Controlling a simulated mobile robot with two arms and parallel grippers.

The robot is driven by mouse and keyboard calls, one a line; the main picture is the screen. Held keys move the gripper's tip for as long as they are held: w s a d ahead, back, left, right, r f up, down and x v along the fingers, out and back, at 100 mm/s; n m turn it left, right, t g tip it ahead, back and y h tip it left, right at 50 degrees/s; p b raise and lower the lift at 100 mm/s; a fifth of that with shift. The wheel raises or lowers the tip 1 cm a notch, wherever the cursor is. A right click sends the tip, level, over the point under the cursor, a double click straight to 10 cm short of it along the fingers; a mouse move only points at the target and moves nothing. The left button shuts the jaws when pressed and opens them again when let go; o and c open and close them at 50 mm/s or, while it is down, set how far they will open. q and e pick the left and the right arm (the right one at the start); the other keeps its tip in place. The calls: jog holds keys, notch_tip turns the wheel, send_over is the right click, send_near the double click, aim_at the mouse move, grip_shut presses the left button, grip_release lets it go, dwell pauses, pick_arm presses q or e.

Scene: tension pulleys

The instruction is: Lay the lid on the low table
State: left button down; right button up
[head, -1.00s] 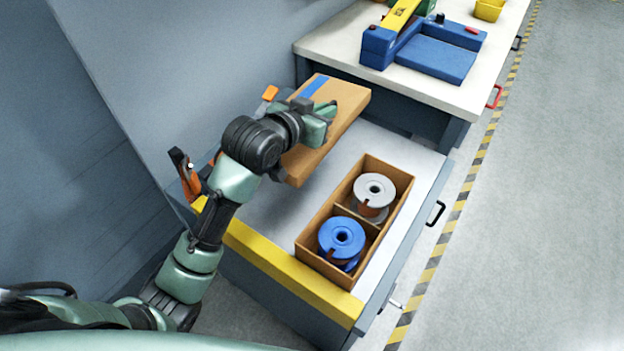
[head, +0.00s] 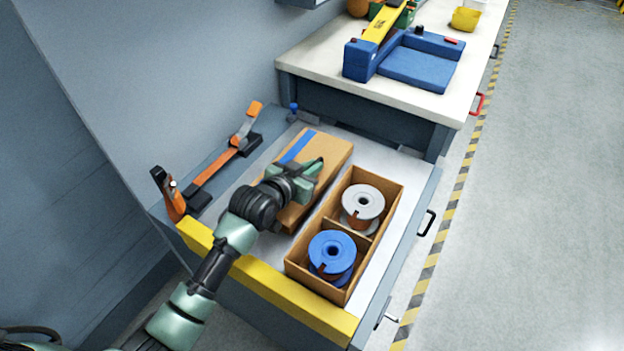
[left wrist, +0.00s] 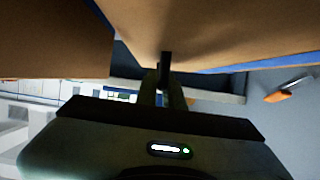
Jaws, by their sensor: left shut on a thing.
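The lid (head: 328,150) is a brown cardboard panel with a blue stripe across its far left end. It also fills the top of the left wrist view (left wrist: 225,30). My left gripper (head: 313,169) is shut on the lid by its edge. The lid is roughly level over the left part of the low table (head: 380,154), beside the open box; I cannot tell whether it touches the top. The low table has a pale top and a yellow front edge. My right gripper is not in view.
An open cardboard box (head: 393,204) on the table's right holds a grey spool (head: 363,200) and a blue spool (head: 333,249) in separate compartments. An orange strap (head: 215,166) lies along the left edge. A higher white bench (head: 320,66) with a blue device (head: 420,65) stands behind.

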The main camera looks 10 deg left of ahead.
aim_at(288, 208)
pick_arm(q)
notch_tip(288, 208, down, 4)
jog(key=shift+f, duration=0.15)
jog(key=c, duration=1.5)
grip_release()
jog(key=shift+c, duration=0.2)
jog(key=v, duration=1.2)
